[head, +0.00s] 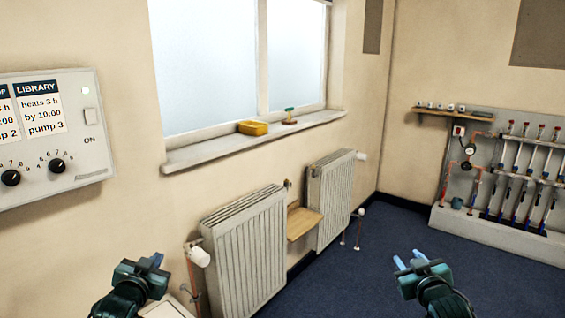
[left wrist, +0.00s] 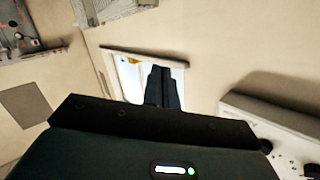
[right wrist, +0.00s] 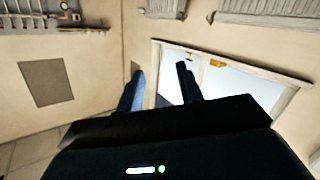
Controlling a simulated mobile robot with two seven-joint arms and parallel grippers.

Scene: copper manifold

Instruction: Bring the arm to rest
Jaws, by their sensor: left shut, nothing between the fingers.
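My left gripper (head: 156,262) is at the lower left of the head view, in front of the wall below the control panel. Its fingers are shut with nothing between them, and they show closed together in the left wrist view (left wrist: 163,88). My right gripper (head: 408,259) is at the lower right of the head view, above the blue floor. Its two fingers stand apart and empty, and the gap shows in the right wrist view (right wrist: 160,85). Neither gripper touches anything that I can see.
A control panel (head: 60,135) hangs on the left wall. Two radiators (head: 245,255) stand under the window sill (head: 250,138), with a small wooden shelf (head: 303,222) between them. A yellow box (head: 253,128) sits on the sill. A pipe manifold (head: 520,180) is at the right. The blue floor (head: 385,240) is clear.

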